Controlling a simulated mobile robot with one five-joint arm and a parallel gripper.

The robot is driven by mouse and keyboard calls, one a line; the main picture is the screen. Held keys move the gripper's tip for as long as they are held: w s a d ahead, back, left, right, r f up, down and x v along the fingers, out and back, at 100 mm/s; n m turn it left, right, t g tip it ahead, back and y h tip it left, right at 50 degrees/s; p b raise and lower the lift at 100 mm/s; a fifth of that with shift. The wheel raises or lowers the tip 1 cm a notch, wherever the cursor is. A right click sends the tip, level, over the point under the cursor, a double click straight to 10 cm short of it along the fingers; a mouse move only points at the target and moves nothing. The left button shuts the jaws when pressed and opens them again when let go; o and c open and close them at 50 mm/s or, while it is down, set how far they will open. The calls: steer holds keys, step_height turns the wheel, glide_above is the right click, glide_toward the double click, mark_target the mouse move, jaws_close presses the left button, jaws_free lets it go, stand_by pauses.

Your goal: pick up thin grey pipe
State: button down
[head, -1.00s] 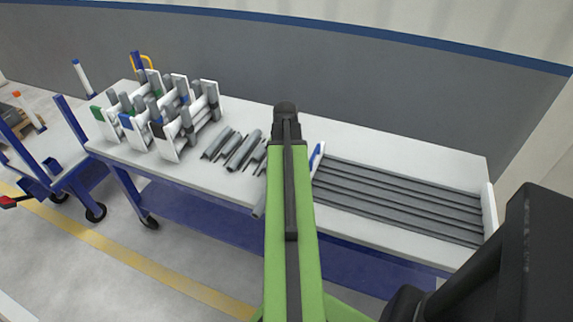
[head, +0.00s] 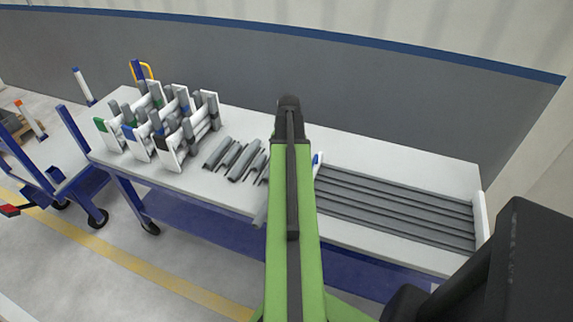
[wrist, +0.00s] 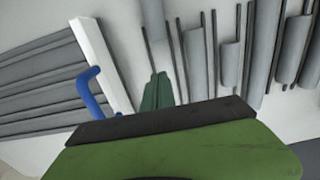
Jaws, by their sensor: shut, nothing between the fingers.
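Several thin grey pipes lie side by side among thicker grey pipes on the white table; one thin grey pipe (wrist: 216,50) shows in the wrist view. Another thin pipe (wrist: 180,55) lies closer to my gripper. I cannot tell which one is meant. My gripper (wrist: 158,84) is shut and empty, its dark green fingers together over the table at the left end of the loose pipes. In the head view the loose pipes (head: 234,160) lie left of my green arm, which hides my gripper and some pipes.
A tray of long grey bars (head: 395,205) lies on the table (head: 340,140) to the right. A white-ended rack (head: 168,155) holding pipes stands at the left. A blue hook (wrist: 92,88) sticks out beside the tray's white end wall. Bare tabletop lies behind the loose pipes.

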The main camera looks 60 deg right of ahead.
step_height(320, 180, up, 5)
steer(key=p, duration=0.3)
steer(key=w+a+n, duration=0.3)
steer(key=w+a, duration=0.3)
steer(key=a, duration=0.5)
steer(key=w+a+n, duration=0.4)
steer(key=w+a, duration=0.2)
steer(key=a, duration=0.6)
steer(key=w+a+n, duration=0.3)
steer(key=w+a, duration=0.3)
steer(key=a, duration=0.6)
steer(key=shift+w+a+f+n, duration=0.15)
steer(key=shift+w+n, duration=0.2)
steer(key=shift+n, duration=0.05)
steer(key=c, duration=2)
jaws_free()
steer(key=a+n, duration=0.1)
steer(key=a, duration=0.4)
steer(key=a+n, duration=0.2)
steer(key=a, duration=0.3)
steer(key=a+n, duration=0.1)
steer(key=a, duration=0.4)
steer(key=shift+a+n, duration=0.3)
steer(key=shift+n, duration=0.1)
steer(key=shift+c, duration=0.2)
steer(key=o, duration=0.4)
steer(key=shift+a, duration=0.35)
steer(key=shift+o, duration=1.2)
steer(key=shift+a, duration=0.3)
